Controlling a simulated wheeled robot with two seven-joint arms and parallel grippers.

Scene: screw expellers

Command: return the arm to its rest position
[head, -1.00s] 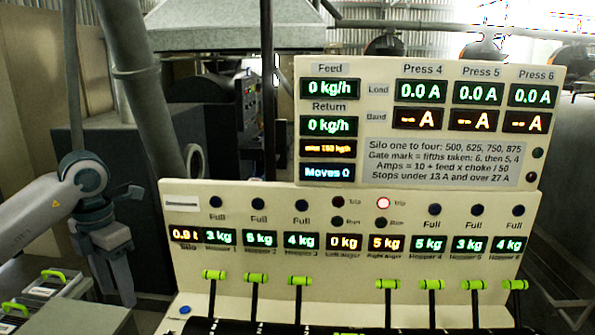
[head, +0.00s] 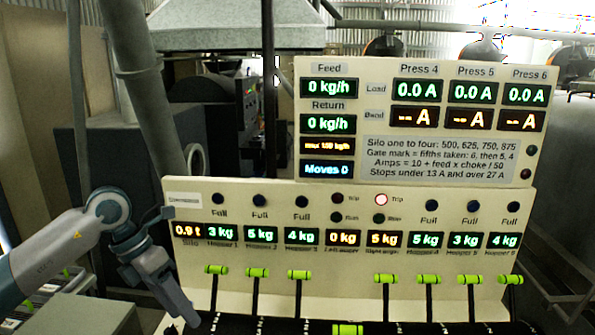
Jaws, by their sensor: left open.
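My left arm comes in from the left, and its gripper (head: 180,312) points down just left of the control panel's lower left corner. The fingers are apart and nothing shows between them. The cream control panel (head: 350,295) carries a row of lit readouts and several levers with green handles. The gripper is near the leftmost green handle (head: 216,270) but apart from it. My right gripper is out of the picture.
An upper display board (head: 430,185) stands behind the panel. A grey pipe (head: 150,95) rises behind my left arm.

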